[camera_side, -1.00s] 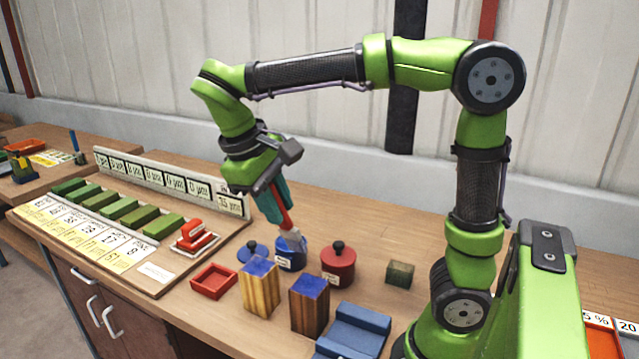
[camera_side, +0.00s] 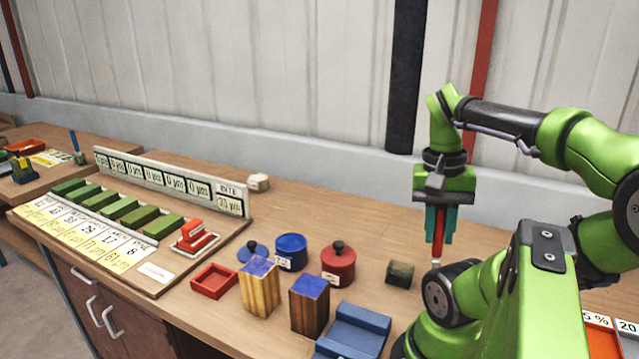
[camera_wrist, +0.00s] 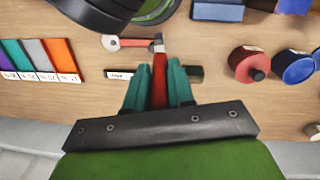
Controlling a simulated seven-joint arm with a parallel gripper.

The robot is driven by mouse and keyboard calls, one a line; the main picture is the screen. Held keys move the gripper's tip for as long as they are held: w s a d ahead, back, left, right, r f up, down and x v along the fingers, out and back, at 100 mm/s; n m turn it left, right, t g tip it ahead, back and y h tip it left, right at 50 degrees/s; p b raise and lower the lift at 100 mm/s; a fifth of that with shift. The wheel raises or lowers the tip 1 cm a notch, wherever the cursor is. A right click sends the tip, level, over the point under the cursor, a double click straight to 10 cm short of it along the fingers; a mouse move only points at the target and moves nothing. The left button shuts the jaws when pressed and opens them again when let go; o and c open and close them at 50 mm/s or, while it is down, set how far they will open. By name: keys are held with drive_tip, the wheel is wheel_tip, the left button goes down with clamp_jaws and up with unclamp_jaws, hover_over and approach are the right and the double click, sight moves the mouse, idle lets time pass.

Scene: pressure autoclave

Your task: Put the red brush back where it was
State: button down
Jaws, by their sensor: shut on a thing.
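My gripper (camera_side: 440,225) is shut on the red brush (camera_side: 438,240) and holds it upright, bristle end down, above the right part of the bench. In the wrist view the red handle (camera_wrist: 159,85) sits between my teal fingers, its pale tip pointing at the wood. A white disc with a red-orange bar (camera_wrist: 112,43) lies close to the brush tip. I cannot tell if the tip touches the bar or the bench. A small white label (camera_wrist: 120,75) lies on the bench left of my fingers.
The blue pot (camera_side: 291,254) is open, its lid (camera_side: 250,252) beside it. The red lidded pot (camera_side: 338,265) and dark green block (camera_side: 400,273) stand left of my gripper. Two wooden blocks, a red tray (camera_side: 214,281) and a blue cradle (camera_side: 355,330) stand towards the front.

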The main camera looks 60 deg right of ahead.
sight(434, 258)
drive_tip(key=f, duration=0.1)
drive_tip(key=a+f+m, duration=0.1)
drive_tip(key=f, duration=0.1)
drive_tip(key=shift+s+a+t, duration=0.25)
drive_tip(key=shift+s+t, duration=0.15)
drive_tip(key=shift+w+d+m, duration=0.3)
drive_tip(key=shift+d+m, duration=0.1)
drive_tip(key=shift+d, duration=0.1)
drive_tip(key=w+d+f, duration=0.2)
drive_tip(key=w+d, duration=0.2)
drive_tip(key=d, duration=0.2)
drive_tip(key=w+d+f, duration=0.3)
drive_tip(key=d, duration=0.4)
drive_tip(key=shift+w, duration=0.4)
drive_tip(key=shift+f, duration=0.5)
drive_tip(key=c, duration=1)
unclamp_jaws()
